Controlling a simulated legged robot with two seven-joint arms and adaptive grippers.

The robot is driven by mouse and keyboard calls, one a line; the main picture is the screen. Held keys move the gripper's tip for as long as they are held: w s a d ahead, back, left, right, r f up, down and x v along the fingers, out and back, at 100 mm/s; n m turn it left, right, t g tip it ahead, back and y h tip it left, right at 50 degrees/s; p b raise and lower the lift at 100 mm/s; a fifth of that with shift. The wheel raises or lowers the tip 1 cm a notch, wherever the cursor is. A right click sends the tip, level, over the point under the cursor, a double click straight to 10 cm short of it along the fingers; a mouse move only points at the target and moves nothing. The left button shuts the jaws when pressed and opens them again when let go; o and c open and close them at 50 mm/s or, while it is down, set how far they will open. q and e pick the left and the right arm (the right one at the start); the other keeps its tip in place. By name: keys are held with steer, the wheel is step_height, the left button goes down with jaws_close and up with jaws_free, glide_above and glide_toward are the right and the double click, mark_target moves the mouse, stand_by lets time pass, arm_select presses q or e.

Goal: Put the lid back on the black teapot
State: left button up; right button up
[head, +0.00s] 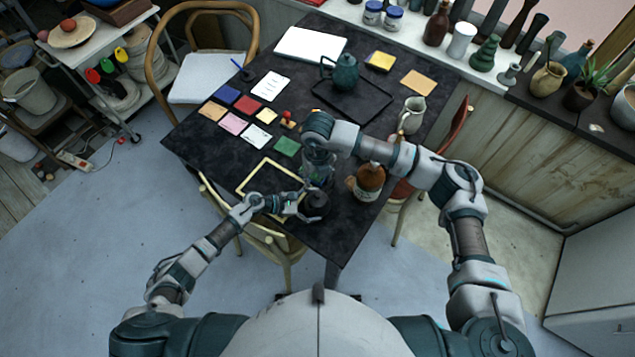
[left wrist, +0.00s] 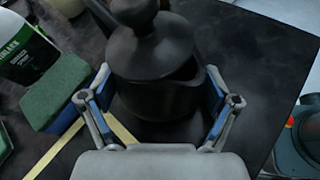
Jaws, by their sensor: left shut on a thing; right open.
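The black teapot (head: 316,206) stands near the front edge of the dark table. In the left wrist view its rounded dark body (left wrist: 158,100) is between my left gripper's blue pads. My left gripper (head: 300,206) is shut on it; its fingers also show in the left wrist view (left wrist: 160,100). A dark lid (left wrist: 150,48) with a round knob lies over the pot's mouth. A dark gap shows at its right side, by the spout; I cannot tell if it is fully seated. My right gripper (head: 318,178) is open, just beyond the pot, partly hidden by its own wrist.
A pale frame (head: 243,192) lies to the left. A green sponge (left wrist: 55,92) and a labelled bottle (left wrist: 28,50) are close by. A green teapot (head: 345,72) sits on a tray farther back.

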stand_by(0.3)
arm_select(q)
steer(key=o, duration=1.4)
steer(key=shift+o, duration=0.2)
steer(key=v, duration=1.2)
steer(key=shift+a, duration=0.1)
